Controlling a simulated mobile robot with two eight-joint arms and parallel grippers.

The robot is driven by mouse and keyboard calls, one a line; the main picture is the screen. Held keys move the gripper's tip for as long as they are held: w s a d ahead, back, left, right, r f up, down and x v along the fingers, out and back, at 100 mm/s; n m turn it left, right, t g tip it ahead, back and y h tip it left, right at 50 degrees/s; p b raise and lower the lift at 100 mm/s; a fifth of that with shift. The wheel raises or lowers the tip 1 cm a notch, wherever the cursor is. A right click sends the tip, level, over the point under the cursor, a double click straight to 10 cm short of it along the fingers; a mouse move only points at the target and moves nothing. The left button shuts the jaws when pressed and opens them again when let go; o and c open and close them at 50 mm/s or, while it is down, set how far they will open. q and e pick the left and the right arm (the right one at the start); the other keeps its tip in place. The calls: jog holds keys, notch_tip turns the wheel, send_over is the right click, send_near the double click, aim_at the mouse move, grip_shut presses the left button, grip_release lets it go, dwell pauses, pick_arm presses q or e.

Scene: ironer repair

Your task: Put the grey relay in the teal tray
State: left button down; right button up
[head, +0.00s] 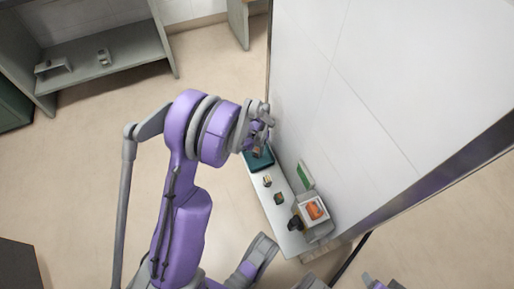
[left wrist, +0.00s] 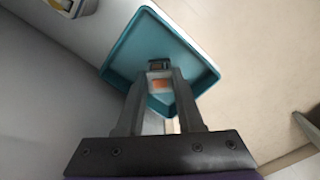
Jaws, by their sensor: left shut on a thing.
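The teal tray (head: 259,164) lies at the far end of a narrow white worktop; it fills the upper middle of the left wrist view (left wrist: 128,48). My left gripper (head: 258,146) is over the tray. In the left wrist view its fingers (left wrist: 158,76) are shut on a small dark grey block with a pale and orange face, which I take to be the grey relay (left wrist: 159,65). The relay shows inside the tray's outline; I cannot tell whether it touches the tray floor. My right gripper is not clearly in view.
On the white worktop (head: 287,236) stand two small parts (head: 267,181) (head: 279,198), a dark object (head: 295,223), a green board (head: 305,175) and a pale box with an orange part (head: 315,210). A tall white panel (head: 390,90) rises beside it. Open floor lies to the left.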

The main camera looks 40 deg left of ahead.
pick_arm(q)
jog(key=shift+f, duration=0.15)
jog(key=shift+c, duration=2.3)
grip_release()
notch_tip(320, 180, up, 11)
jog(key=p, duration=0.3)
